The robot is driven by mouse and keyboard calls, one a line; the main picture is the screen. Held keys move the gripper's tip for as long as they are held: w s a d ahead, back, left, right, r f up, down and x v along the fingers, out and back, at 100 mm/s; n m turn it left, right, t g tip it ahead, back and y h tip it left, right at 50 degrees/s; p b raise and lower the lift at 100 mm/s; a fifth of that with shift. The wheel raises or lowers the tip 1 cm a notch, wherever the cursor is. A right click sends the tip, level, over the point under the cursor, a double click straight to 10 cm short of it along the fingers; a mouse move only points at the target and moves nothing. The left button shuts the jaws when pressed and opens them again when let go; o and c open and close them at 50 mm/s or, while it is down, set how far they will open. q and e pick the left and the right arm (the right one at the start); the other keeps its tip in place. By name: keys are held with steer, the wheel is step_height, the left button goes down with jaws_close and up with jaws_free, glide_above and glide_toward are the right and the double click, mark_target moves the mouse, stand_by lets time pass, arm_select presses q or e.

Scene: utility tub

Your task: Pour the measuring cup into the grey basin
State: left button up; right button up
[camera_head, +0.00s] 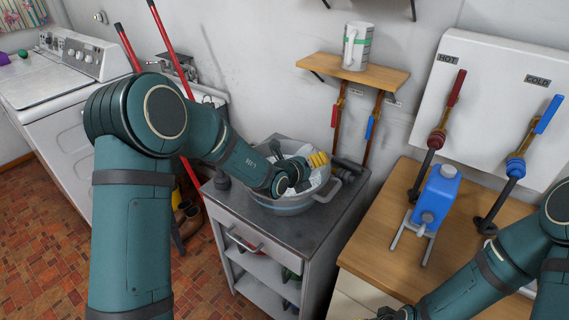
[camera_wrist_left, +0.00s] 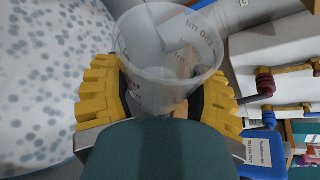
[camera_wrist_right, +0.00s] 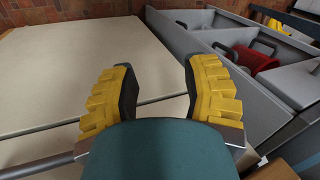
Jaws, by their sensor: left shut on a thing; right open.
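The grey basin (camera_head: 290,208), a round tub with side handles, stands on the dark top of a small cabinet. In the left wrist view its pale, blue-speckled inside (camera_wrist_left: 45,80) fills the left side. My left gripper (camera_head: 318,160) is over the basin. In the left wrist view it is shut on the clear measuring cup (camera_wrist_left: 165,72), which has printed markings. I cannot tell its exact tilt or how much it holds. In the head view the cup is hard to make out. My right gripper (camera_wrist_right: 160,80) is open and empty, facing a pale flat surface.
A blue container (camera_head: 437,195) stands on the wooden counter (camera_head: 385,240) to the right, below red and blue taps. A white mug (camera_head: 357,46) sits on a wall shelf (camera_head: 340,70) behind the basin. A washing machine (camera_head: 60,85) is at the left.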

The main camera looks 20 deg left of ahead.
arm_select(q)
steer(key=shift+d+r+m+y+p, duration=0.25)
steer(key=shift+r+m+y+p, duration=0.2)
steer(key=shift+m+p, duration=0.2)
steer(key=shift+d+f, duration=0.15)
steer(key=shift+f, duration=0.15)
steer(key=shift+d+m+p, duration=0.1)
steer(key=shift+m+p, duration=0.15)
steer(key=shift+p, duration=0.2)
steer(key=shift+s+d+f+y+b, duration=0.1)
steer(key=shift+d+f+y+b, duration=0.25)
steer(key=shift+b, duration=0.5)
steer(key=b, duration=0.2)
steer(key=d+m+b, duration=0.1)
steer(key=b, duration=0.1)
steer(key=shift+s+r+m+y+b, duration=0.1)
steer(key=shift+r+m+y+b, duration=0.2)
steer(key=shift+r+y+b, duration=0.1)
steer(key=shift+d+r+m+y, duration=0.25)
steer(key=shift+d+m+y, duration=0.15)
steer(key=shift+m, duration=0.1)
steer(key=shift+s+d+r+m+t, duration=0.1)
steer(key=shift+d+r+m+t, duration=0.1)
steer(key=shift+m+t, duration=0.1)
steer(key=shift+d+f+m+y, duration=0.3)
steer(key=shift+m+y, duration=0.2)
